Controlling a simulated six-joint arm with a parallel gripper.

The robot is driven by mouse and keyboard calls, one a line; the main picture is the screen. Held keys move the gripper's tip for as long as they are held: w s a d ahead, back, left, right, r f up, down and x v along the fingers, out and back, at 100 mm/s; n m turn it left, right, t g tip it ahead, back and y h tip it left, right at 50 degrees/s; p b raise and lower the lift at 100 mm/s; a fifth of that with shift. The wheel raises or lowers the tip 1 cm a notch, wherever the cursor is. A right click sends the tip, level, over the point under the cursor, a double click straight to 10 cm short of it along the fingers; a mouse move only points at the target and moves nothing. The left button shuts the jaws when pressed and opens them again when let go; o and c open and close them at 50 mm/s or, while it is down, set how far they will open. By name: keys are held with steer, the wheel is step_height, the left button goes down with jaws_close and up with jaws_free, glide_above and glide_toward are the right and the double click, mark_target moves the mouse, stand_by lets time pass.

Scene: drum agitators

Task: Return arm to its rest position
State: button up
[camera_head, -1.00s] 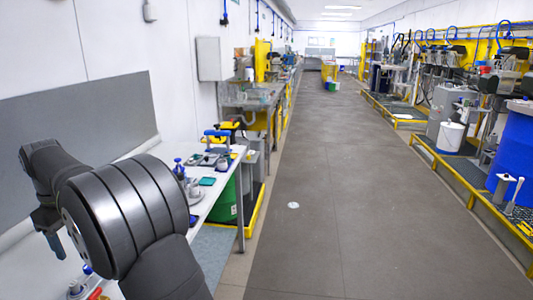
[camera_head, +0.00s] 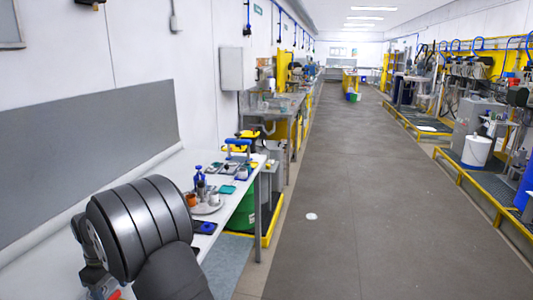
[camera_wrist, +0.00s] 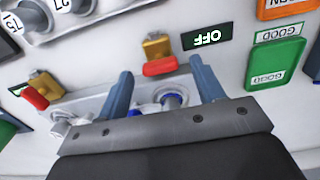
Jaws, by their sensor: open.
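My gripper (camera_wrist: 163,75) shows in the wrist view with its two blue-grey fingers spread apart and nothing held between them. Past the fingers lies a grey-white tray with a round blue-and-white part (camera_wrist: 172,98). Close by are a red-and-yellow block (camera_wrist: 158,55) and a dark green OFF label (camera_wrist: 207,37). I cannot tell whether the fingers touch anything. In the head view, my dark grey arm is folded over the near end of the white bench (camera_head: 190,170) at the lower left. My gripper is mostly hidden behind the arm there.
A grey board (camera_head: 85,155) stands along the back of the bench. A round tray with bottles and cups (camera_head: 205,203) is on the bench right of my arm. A second red-and-yellow block (camera_wrist: 38,95) and green GOOD cards (camera_wrist: 273,63) show in the wrist view.

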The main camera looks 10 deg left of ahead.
steer(key=shift+f, duration=0.5)
step_height(320, 180, up, 18)
step_height(320, 180, down, 18)
steer(key=shift+f, duration=0.1)
steer(key=shift+n, duration=1)
step_height(320, 180, up, 17)
step_height(320, 180, down, 6)
steer(key=m, duration=0.8)
